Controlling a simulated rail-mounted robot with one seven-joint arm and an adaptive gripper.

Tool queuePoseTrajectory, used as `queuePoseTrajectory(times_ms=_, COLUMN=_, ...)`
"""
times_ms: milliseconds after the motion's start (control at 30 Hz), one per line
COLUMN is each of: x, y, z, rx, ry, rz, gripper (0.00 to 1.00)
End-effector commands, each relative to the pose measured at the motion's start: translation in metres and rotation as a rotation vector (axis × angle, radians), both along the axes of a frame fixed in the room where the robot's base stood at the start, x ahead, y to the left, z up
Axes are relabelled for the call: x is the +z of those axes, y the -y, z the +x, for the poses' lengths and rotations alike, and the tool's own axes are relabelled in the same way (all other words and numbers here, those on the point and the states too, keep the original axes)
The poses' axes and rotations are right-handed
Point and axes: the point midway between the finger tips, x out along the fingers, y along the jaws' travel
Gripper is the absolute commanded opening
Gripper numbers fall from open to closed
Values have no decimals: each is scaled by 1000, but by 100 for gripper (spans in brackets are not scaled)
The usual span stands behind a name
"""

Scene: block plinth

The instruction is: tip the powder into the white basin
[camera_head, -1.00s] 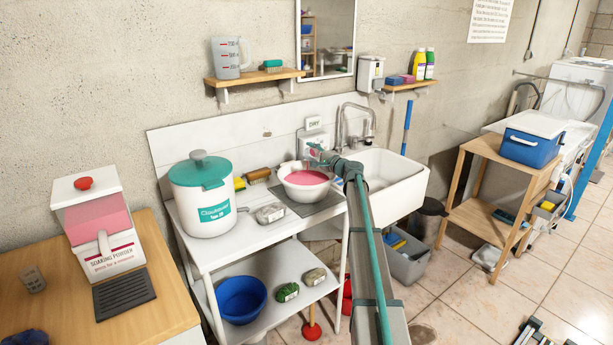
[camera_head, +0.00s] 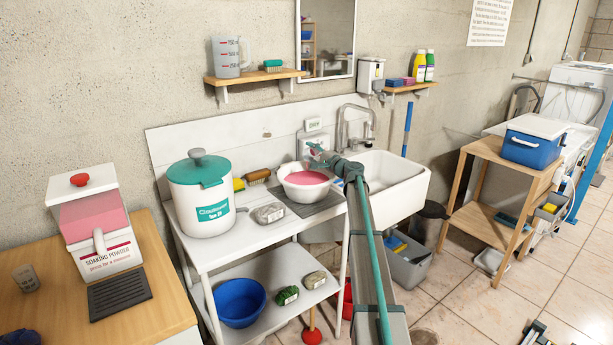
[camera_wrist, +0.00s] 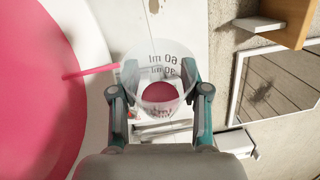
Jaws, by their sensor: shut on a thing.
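My gripper (camera_wrist: 160,95) is shut on a clear measuring cup (camera_wrist: 160,65) with ml marks. A rounded pink mass of powder (camera_wrist: 160,94) shows in the cup. A thin pink streak (camera_wrist: 92,73) runs from the cup's side toward the white basin (camera_wrist: 90,38), whose pink contents (camera_wrist: 35,90) fill the left of the wrist view. In the head view, the basin (camera_head: 287,190) stands on a dark mat on the white table, and my gripper (camera_head: 316,155) is at its back right edge. The cup is small and partly hidden there.
A sink (camera_head: 395,195) is to the right. A soaking powder box (camera_head: 97,235) is on the wooden counter (camera_head: 165,300). A shelf (camera_head: 255,75) hangs above.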

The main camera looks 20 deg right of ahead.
Motion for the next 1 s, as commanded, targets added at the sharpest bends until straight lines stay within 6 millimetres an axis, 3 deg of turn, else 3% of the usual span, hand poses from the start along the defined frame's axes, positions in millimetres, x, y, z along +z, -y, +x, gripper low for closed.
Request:
queuePoseTrajectory(times_ms=233, x=11, y=1, z=0, rx=-1, ry=-28, rz=30, gripper=10)
queuePoseTrajectory(times_ms=700, x=-6, y=15, z=13, rx=-1, ry=-159, rz=176, gripper=10)
queuePoseTrajectory(times_ms=1000, x=1, y=15, z=14, rx=-2, ry=-186, rz=204, gripper=10)
